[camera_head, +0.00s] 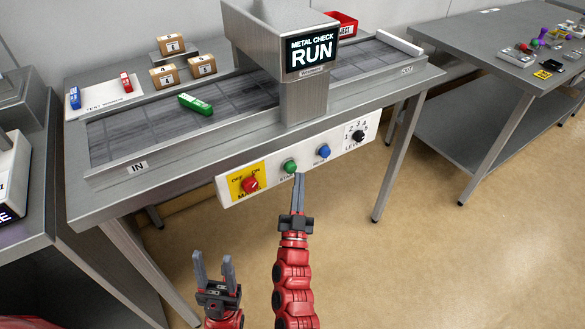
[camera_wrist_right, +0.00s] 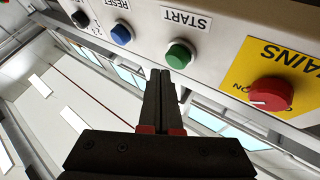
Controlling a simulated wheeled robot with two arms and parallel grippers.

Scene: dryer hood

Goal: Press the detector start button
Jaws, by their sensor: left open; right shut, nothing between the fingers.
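The green start button (camera_head: 290,166) is on the white control panel (camera_head: 331,158) at the front of the metal detector. In the right wrist view the button (camera_wrist_right: 180,54) sits below the printed word START. My right gripper (camera_head: 298,176) is shut and empty, its tips very close to the button; I cannot tell whether they touch it. In the right wrist view the tips (camera_wrist_right: 161,74) lie just beside the button. The detector display (camera_head: 312,53) reads METAL CHECK RUN. My left gripper (camera_head: 213,257) is open and empty, low in front of the table.
A red mains knob (camera_head: 250,185), a blue reset button (camera_head: 322,151) and a black level knob (camera_head: 358,136) share the panel. A green block (camera_head: 195,104) lies on the belt. Cartons (camera_head: 163,76) stand behind it. A side table (camera_head: 490,50) is at right.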

